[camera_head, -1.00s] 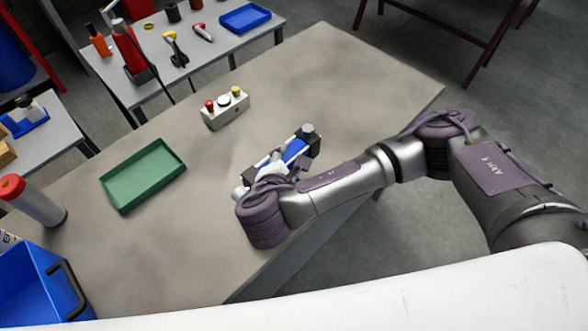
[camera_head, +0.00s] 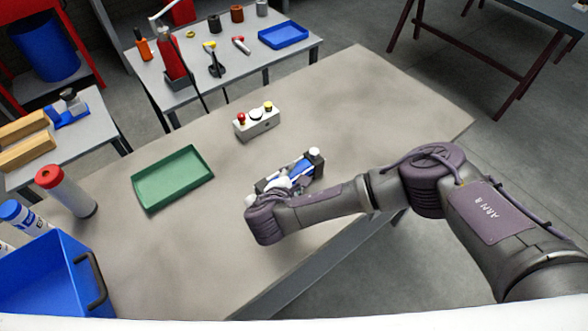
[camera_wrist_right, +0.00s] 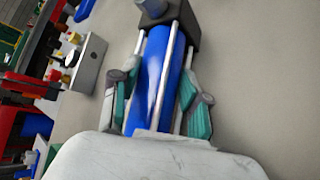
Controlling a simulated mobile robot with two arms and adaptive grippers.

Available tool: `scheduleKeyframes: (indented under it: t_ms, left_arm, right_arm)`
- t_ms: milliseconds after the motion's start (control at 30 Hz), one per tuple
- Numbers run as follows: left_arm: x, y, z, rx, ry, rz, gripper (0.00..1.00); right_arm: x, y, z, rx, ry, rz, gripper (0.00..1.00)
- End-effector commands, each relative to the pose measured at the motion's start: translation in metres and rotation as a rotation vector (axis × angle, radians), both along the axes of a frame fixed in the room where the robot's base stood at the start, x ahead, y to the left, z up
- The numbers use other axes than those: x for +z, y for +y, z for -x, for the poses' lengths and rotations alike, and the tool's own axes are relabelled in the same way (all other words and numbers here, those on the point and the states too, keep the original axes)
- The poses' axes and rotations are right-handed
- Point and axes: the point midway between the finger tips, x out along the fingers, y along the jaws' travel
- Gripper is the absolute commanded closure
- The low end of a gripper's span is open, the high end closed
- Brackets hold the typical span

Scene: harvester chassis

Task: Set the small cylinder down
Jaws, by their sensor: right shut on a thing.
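The small cylinder (camera_head: 302,168) has a blue barrel, thin metal rods along it and dark end blocks. It is low over the near right part of the grey table (camera_head: 340,110); I cannot tell whether it touches the top. My right gripper (camera_head: 284,184) is around its barrel, its lower parts hidden by the wrist. In the right wrist view, the fingers of my right gripper (camera_wrist_right: 157,97) close on both sides of the blue barrel (camera_wrist_right: 155,80), and one end block (camera_wrist_right: 182,22) points away. My left gripper is not in view.
A control box (camera_head: 256,122) with buttons stands behind the cylinder. An empty green tray (camera_head: 172,180) lies to the left. A blue crate (camera_head: 50,280) and a red-capped tube (camera_head: 68,190) are at the left edge. The table's far right part is clear.

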Motion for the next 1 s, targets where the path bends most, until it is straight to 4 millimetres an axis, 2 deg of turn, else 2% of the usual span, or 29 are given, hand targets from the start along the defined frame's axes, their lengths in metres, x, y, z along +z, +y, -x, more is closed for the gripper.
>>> scheduleKeyframes:
  t_ms: [367, 400, 533, 867, 1000]
  left_arm:
    - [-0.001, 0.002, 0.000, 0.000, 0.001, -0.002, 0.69]
    - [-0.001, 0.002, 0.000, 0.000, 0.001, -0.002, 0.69]
    - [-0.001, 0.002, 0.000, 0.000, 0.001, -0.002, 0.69]
    - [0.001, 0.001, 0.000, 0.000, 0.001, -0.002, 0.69]
    - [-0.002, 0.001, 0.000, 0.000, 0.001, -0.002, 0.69]
  right_arm:
    - [0.000, 0.001, -0.002, -0.001, -0.010, -0.002, 1.00]
    - [-0.003, 0.000, 0.000, -0.001, -0.002, 0.000, 0.51]
    - [-0.003, 0.000, 0.000, -0.001, -0.002, 0.000, 0.29]
    - [-0.001, 0.000, 0.000, -0.001, -0.002, 0.000, 0.29]
    - [0.004, 0.004, 0.011, 0.002, 0.001, -0.003, 0.29]
